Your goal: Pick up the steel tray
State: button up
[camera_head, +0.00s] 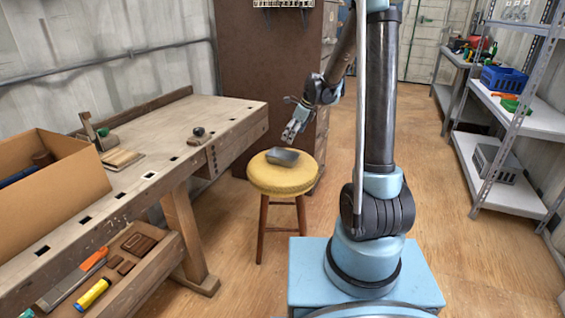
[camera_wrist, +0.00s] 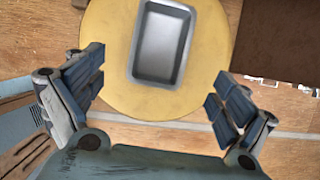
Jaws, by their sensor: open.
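The steel tray (camera_head: 283,156) is a small grey rectangular pan lying on the yellow round seat of a wooden stool (camera_head: 285,182). In the wrist view the tray (camera_wrist: 162,44) lies on the yellow seat (camera_wrist: 110,70) at the top middle, seen from above, and looks empty. My gripper (camera_head: 292,131) hangs just above the stool near the tray in the head view. In the wrist view my gripper (camera_wrist: 158,95) is open, with its fingers spread wide to the left and right. The tray is ahead of the fingertips and apart from them.
A wooden workbench (camera_head: 165,125) stands at the left with a cardboard box (camera_head: 60,185) and tools. A brown cabinet (camera_head: 265,60) is behind the stool. Metal shelves (camera_head: 500,170) with a blue crate (camera_head: 503,79) stand at the right. Open floor (camera_head: 440,200) lies between.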

send_near(283, 155)
jog(key=shift+s+a+f, duration=0.4)
jog(key=shift+a+f, duration=0.15)
jog(key=shift+f, duration=0.6)
jog(key=shift+s+a+f, duration=0.4)
jog(key=shift+a+f, duration=0.15)
jog(key=shift+f, duration=0.65)
jog(key=shift+s+a+f, duration=0.4)
jog(key=shift+a+f, duration=0.15)
jog(key=shift+f, duration=0.6)
jog(key=c, duration=1.3)
